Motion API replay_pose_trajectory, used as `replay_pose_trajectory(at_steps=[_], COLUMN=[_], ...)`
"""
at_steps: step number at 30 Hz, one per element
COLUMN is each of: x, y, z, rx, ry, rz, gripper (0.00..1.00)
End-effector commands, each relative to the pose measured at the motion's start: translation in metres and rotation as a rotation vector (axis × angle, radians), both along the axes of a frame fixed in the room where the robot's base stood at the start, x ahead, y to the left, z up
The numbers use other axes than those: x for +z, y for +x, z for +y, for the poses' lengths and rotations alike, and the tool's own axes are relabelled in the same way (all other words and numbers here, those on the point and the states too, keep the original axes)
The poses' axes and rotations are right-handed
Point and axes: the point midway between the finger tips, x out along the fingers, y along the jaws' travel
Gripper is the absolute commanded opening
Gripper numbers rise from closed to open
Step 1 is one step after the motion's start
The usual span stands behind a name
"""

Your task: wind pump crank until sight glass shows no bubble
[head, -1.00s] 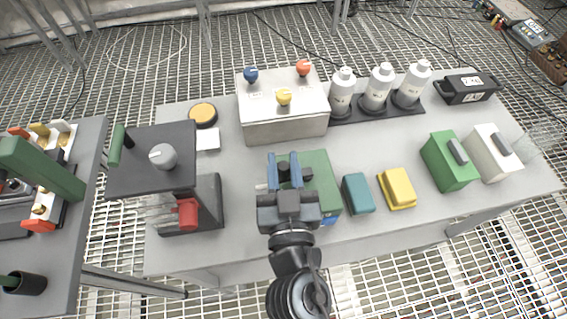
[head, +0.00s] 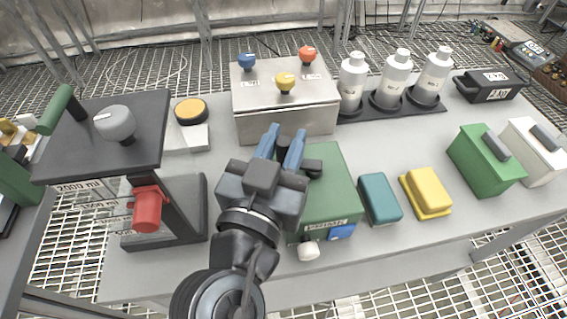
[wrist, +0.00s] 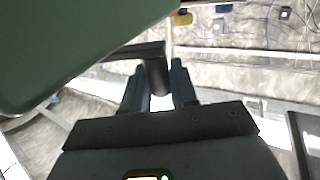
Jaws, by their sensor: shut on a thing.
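The pump is a green box (head: 335,192) with a label, a blue part (head: 341,232) and a white knob (head: 308,250) on its front. Its dark crank handle (head: 284,150) stands at its left side. In the wrist view the dark crank handle (wrist: 158,76) is between my fingers, its arm (wrist: 132,52) running left toward the green pump body (wrist: 70,45). My gripper (head: 280,145) is shut on the crank handle, coming from the front; it also shows in the wrist view (wrist: 160,85). I cannot make out a sight glass or any bubble.
A steel box (head: 285,105) with coloured knobs stands behind the pump. A dark stand (head: 105,130) with a grey knob and red part is at left. Teal (head: 379,197) and yellow (head: 426,190) blocks lie close at right. White bottles (head: 396,80) stand behind.

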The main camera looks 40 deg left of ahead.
Motion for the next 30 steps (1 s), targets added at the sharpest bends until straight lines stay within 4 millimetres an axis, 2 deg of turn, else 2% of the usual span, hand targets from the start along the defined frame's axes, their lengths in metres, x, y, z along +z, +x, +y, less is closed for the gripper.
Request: replay_pose_trajectory(at_steps=[12, 29, 30], x=[-0.0011, 0.0009, 0.0008], y=[0.0059, 0.0069, 0.0069], z=[0.0026, 0.0027, 0.0027], rx=[-0.134, -0.155, -0.155], ry=[0.001, 0.000, 0.000], rz=[-0.001, 0.000, 0.000], gripper=[0.00, 0.00, 0.30])
